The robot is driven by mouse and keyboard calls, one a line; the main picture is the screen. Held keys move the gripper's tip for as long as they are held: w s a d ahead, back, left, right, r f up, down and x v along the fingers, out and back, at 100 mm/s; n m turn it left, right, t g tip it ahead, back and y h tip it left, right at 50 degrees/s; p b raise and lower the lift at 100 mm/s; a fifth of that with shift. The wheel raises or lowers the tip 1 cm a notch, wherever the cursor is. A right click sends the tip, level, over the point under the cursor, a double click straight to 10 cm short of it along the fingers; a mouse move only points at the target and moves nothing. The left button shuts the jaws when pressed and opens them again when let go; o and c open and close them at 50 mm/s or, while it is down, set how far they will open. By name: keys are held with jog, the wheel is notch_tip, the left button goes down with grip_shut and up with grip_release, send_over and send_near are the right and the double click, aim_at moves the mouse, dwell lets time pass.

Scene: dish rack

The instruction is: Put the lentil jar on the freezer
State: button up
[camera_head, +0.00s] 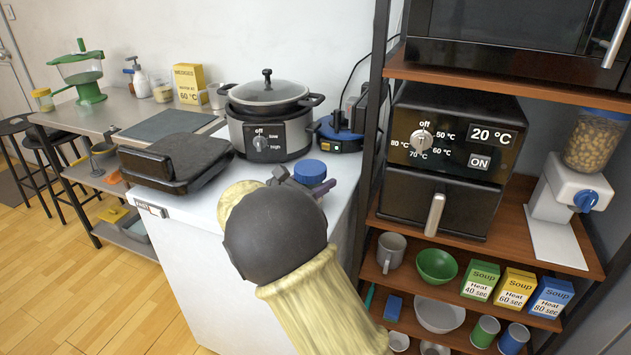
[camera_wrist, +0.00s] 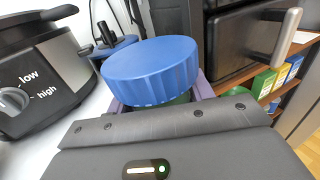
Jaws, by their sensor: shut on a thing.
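The lentil jar has a ribbed blue lid (camera_head: 309,170). In the wrist view the lid (camera_wrist: 152,70) fills the middle, with a little green of the jar (camera_wrist: 180,99) below it. My gripper (camera_head: 304,184) is shut on the jar, with its purple-grey fingers on either side. The freezer (camera_head: 200,260) is a white chest, and the jar is over the right part of its top. The jar's base is hidden by my arm, so I cannot tell whether it touches the top.
A slow cooker (camera_head: 268,120) stands behind the jar, with a blue device (camera_head: 338,135) beside it. A black grill (camera_head: 175,162) sits at the freezer's left. A shelf rack (camera_head: 455,245) with an air fryer (camera_head: 448,150) stands close on the right. Bare white top shows around the jar.

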jog(key=o, duration=1.3)
jog(key=shift+a, duration=0.1)
jog(key=v, duration=1.7)
jog(key=shift+s+a, duration=0.1)
jog(key=shift+s, duration=0.1)
jog(key=shift+c, duration=0.4)
jog(key=shift+w, duration=0.1)
grip_shut()
